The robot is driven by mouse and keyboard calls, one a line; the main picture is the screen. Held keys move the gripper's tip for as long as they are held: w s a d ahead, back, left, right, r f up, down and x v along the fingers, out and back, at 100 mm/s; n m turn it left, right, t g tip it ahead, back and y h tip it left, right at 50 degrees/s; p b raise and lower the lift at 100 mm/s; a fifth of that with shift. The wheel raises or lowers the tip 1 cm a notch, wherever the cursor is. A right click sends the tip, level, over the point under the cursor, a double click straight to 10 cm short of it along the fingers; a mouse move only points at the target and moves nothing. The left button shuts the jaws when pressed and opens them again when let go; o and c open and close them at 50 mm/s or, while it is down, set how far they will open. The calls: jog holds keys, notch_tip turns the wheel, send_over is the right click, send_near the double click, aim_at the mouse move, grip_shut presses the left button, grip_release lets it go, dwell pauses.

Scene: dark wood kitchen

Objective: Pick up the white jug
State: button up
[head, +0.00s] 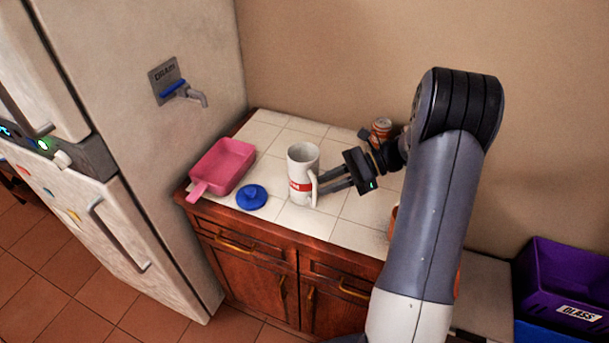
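The white jug (302,164) stands upright on the tiled counter, with a red band around it and its handle on the right side. My gripper (324,184) reaches in from the right, with its fingers pointing left at the jug's handle side. The fingertips are at or very near the handle. I cannot tell from this view whether they touch it or whether the fingers are around the handle. A gap shows between the two fingers.
A pink tray (222,166) and a blue lid-like object (251,197) lie left of the jug. An orange can (381,129) stands behind my gripper. A purple bin (565,280) is at right.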

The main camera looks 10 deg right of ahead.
aim_at(305, 179)
jog(key=p+x, duration=0.1)
jog(key=x, duration=0.4)
jog(key=shift+w+a+f+p, duration=0.1)
jog(key=shift+a+p, duration=0.1)
jog(key=shift+p, duration=0.15)
jog(key=shift+c, duration=0.4)
grip_shut()
